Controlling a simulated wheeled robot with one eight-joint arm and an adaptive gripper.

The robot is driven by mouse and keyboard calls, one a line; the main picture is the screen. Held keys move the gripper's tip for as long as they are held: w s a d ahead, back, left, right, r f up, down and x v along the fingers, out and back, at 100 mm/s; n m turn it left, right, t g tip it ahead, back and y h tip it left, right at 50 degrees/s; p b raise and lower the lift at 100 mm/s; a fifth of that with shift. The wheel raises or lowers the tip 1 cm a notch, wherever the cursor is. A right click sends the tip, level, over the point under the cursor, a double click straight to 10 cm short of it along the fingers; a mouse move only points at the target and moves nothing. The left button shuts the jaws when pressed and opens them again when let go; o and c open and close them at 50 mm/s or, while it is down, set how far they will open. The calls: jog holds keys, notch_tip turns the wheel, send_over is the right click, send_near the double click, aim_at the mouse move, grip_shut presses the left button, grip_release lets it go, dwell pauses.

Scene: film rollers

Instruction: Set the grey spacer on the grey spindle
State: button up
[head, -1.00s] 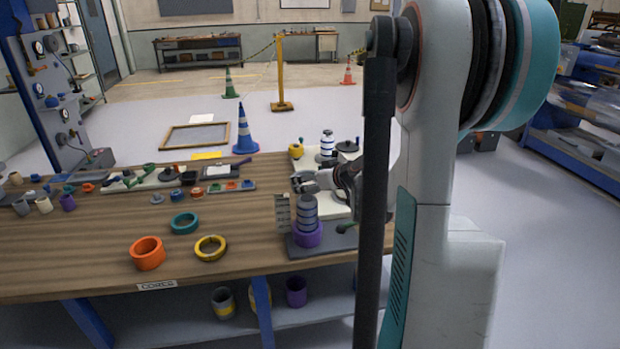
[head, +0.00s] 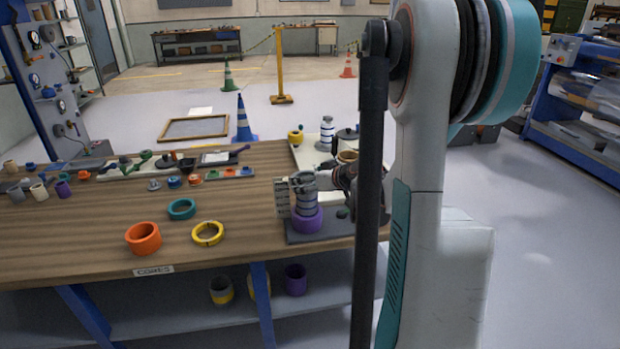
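The grey spindle (head: 305,198) stands upright on a dark base plate near the right front of the bench. A purple ring (head: 307,220) sits around its foot. Grey bands show along its height, and I cannot tell a separate grey spacer from the spindle in this view. My gripper (head: 310,182) is at the upper part of the grey stack, reaching in from the right. Its fingers are small and partly merge with the grey parts, so I cannot tell whether they are open or shut on anything. My arm's dark link hides part of the wrist.
An orange ring (head: 143,238), a teal ring (head: 182,209) and a yellow ring (head: 208,233) lie on the bench left of the spindle. Several small parts fill the bench's far left.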

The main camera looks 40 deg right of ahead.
aim_at(313, 203)
jog(key=shift+f+b, duration=1.95)
jog(key=shift+f, duration=2.5)
jog(key=o, duration=1.1)
jog(key=d+v, duration=0.1)
jog(key=v, duration=1.1)
jog(key=shift+a, duration=0.5)
